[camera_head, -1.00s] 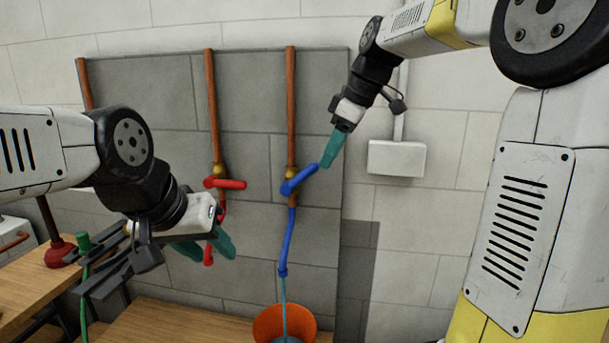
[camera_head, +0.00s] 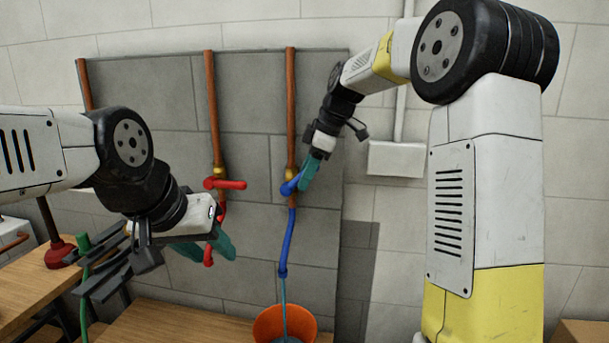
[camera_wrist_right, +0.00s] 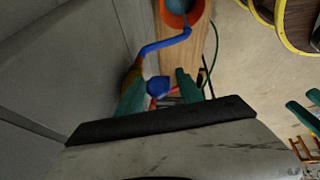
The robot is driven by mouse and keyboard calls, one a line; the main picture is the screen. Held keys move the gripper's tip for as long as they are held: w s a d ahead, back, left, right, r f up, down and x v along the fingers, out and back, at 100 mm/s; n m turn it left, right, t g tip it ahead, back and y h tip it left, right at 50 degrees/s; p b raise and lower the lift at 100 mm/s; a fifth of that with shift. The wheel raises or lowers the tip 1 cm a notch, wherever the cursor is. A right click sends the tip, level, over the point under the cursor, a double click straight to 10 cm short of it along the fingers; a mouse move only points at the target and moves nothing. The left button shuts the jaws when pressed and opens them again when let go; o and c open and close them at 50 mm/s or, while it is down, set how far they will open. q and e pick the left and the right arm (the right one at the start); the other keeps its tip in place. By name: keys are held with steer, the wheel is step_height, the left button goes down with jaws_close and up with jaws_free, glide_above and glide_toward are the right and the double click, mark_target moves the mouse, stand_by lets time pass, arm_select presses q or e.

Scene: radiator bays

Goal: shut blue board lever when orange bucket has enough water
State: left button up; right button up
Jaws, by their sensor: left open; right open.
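The blue lever (camera_head: 290,187) sits on the right copper pipe of the grey board, partly hidden behind my right gripper (camera_head: 304,180). In the right wrist view the blue lever (camera_wrist_right: 157,86) lies between the two teal fingers of my open right gripper (camera_wrist_right: 160,92). I cannot tell whether they touch it. A blue hose (camera_head: 287,240) hangs from the valve, and water runs from it into the orange bucket (camera_head: 268,324). Water shows inside the bucket, but its exact level is hard to read. My left gripper (camera_head: 208,247) is open near the red hose.
A red lever (camera_head: 226,184) sits on the pipe left of the blue one. The bucket stands on a wooden bench (camera_head: 165,322). A white box (camera_head: 396,159) is on the wall at right. A red plunger (camera_head: 62,250) stands at far left.

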jaws_close()
stand_by(1.4)
